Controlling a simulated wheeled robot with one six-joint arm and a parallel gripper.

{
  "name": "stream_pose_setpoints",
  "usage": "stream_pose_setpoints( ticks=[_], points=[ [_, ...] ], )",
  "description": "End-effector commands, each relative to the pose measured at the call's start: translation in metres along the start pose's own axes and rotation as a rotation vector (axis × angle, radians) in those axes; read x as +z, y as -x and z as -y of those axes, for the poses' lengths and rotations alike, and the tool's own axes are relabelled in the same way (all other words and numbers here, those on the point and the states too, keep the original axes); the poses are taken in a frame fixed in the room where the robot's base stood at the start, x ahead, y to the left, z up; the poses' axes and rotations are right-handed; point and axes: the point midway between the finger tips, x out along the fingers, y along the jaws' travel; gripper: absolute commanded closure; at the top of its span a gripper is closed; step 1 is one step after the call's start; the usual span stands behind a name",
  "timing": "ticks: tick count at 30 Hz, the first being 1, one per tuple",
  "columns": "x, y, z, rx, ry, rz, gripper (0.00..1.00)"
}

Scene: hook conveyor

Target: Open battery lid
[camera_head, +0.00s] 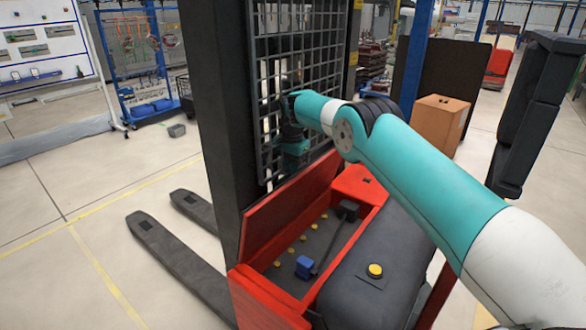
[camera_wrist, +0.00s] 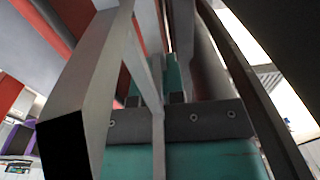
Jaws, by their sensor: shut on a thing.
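The red battery lid (camera_head: 287,207) stands raised and tilted at the far side of the open battery compartment, against the mast side. Inside the compartment are a dark battery with yellow caps (camera_head: 303,238) and a blue connector (camera_head: 304,267). My gripper (camera_head: 288,170) is by the lid's upper edge, close to the mesh guard, and is shut on the lid. In the wrist view my gripper's teal fingers (camera_wrist: 155,85) point away, with pale bars crossing in front of them. These bars hide the exact contact.
The black mesh guard (camera_head: 304,50) and thick mast post (camera_head: 215,100) stand very close around my gripper. The dark forks (camera_head: 165,255) reach out at left. A cardboard box (camera_head: 440,118) is behind at right. Open floor lies at left.

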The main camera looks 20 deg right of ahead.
Motion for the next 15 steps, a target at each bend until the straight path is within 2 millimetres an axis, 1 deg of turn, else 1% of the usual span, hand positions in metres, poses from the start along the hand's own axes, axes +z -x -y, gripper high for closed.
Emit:
stream_pose_setpoints(
  ticks=[1,9,10,11,12,13,15],
  points=[
    [0.0037,-0.0262,-0.0091,0.038,-0.002,0.021,1.00],
    [0.0029,-0.0261,-0.0096,0.039,-0.006,0.020,1.00],
    [0.0028,-0.0261,-0.0096,0.039,-0.006,0.020,0.83],
    [0.0027,-0.0261,-0.0097,0.039,-0.007,0.020,0.76],
    [0.0026,-0.0261,-0.0098,0.039,-0.007,0.020,0.67],
    [0.0025,-0.0261,-0.0098,0.039,-0.007,0.020,0.62],
    [0.0024,-0.0261,-0.0097,0.039,-0.008,0.020,0.62]
  ],
)
